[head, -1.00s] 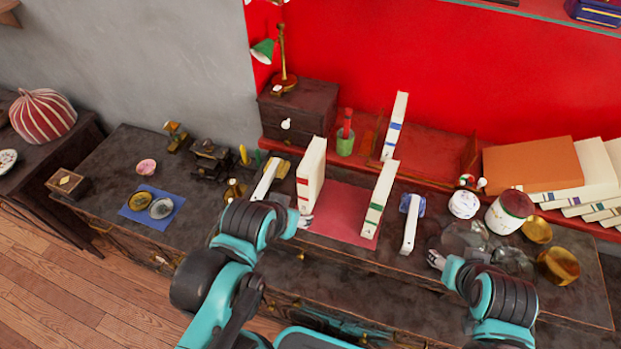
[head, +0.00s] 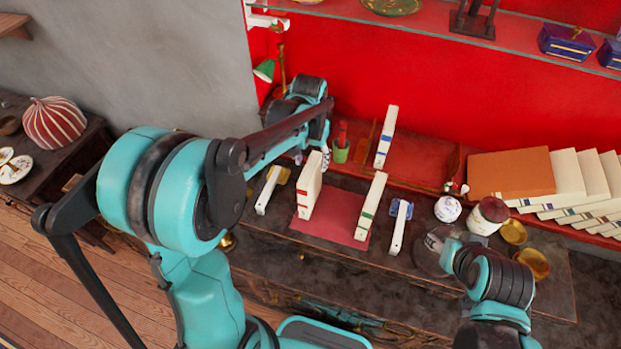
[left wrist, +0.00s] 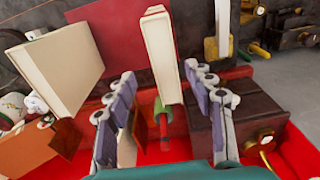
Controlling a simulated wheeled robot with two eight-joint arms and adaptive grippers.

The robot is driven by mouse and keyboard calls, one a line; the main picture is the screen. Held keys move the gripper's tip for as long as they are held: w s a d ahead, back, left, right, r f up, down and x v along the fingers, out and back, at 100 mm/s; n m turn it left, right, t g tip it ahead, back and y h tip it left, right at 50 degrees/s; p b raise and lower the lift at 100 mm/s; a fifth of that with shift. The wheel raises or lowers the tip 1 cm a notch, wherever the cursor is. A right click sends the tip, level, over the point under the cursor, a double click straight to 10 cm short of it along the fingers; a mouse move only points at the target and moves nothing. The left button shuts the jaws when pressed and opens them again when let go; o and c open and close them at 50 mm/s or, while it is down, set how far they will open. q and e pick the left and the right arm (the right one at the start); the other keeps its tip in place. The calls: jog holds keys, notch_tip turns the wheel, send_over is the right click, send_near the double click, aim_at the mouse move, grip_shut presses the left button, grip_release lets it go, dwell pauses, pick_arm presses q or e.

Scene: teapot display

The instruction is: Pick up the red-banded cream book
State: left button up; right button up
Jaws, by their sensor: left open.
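The red-banded cream book (head: 309,187) stands upright at the left edge of a red mat (head: 340,217) in the head view. My left gripper (head: 312,158) is above and behind it, on the wall side. In the left wrist view a cream book (left wrist: 160,50), apparently the same one, shows beyond and between the open fingers (left wrist: 160,76). The fingers look apart from it, and its band is not visible there.
A green-banded book (head: 371,206) stands at the mat's right side. Pale holders (head: 268,190) (head: 399,228) flank the mat.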

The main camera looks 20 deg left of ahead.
aim_at(310, 175)
pick_arm(q)
jog(key=shift+w+f+g+p, duration=0.3)
jog(key=shift+w+f+p, duration=0.1)
jog(key=shift+w, duration=0.45)
jog(key=shift+w+f, duration=0.1)
jog(key=shift+f, duration=0.15)
jog(key=f, duration=0.2)
jog(key=f+b, duration=0.1)
jog(key=f, duration=0.4)
jog(key=shift+s+a+f, duration=0.3)
jog(key=shift+f, duration=0.1)
grip_shut()
